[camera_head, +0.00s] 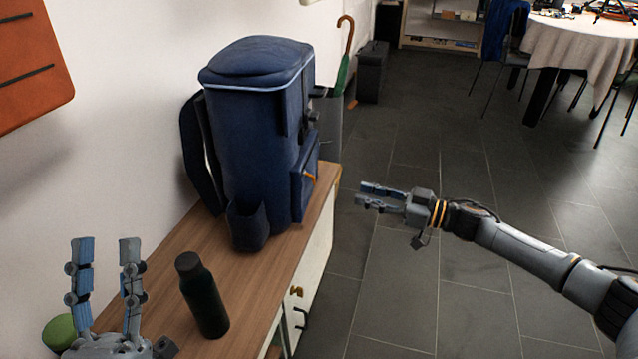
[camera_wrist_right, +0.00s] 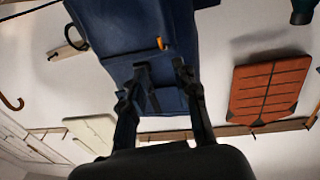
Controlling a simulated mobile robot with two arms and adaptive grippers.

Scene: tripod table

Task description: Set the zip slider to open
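A dark blue backpack (camera_head: 258,115) stands upright on a wooden cabinet top, close to the wall. The orange zip slider (camera_head: 310,176) hangs on its front pocket (camera_head: 303,185). The slider also shows in the right wrist view (camera_wrist_right: 161,43), at the pocket's edge. My right gripper (camera_head: 361,193) is open and empty, to the right of the pocket, its fingers pointing toward the backpack and apart from the slider. In the right wrist view its two spread fingers (camera_wrist_right: 160,66) show below the slider. My left gripper (camera_head: 106,241) is open and empty at the lower left, fingers pointing up.
A dark bottle (camera_head: 202,296) stands on the cabinet top (camera_head: 217,240) between my left gripper and the backpack. A green round object (camera_head: 60,333) is at the lower left. An umbrella (camera_head: 344,70) stands behind the backpack.

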